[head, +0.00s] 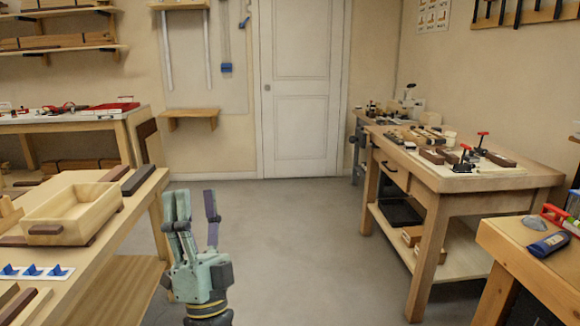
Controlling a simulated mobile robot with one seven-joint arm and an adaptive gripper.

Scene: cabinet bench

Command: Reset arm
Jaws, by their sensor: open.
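My gripper (198,208) shows in the head view, left of the middle and low in the picture. It is pale green with grey-purple finger parts and points upward. Its fingers are apart and nothing is between them. It stands over the open floor, just right of the near left bench (110,236), and I cannot tell whether there is a gap to the bench edge.
A wooden box (75,208) and blue pieces (32,270) lie on the left bench. A workbench with tools (440,178) stands at right, and another bench corner (530,270) is near right. The grey floor (300,250) between is clear up to the white door (300,90).

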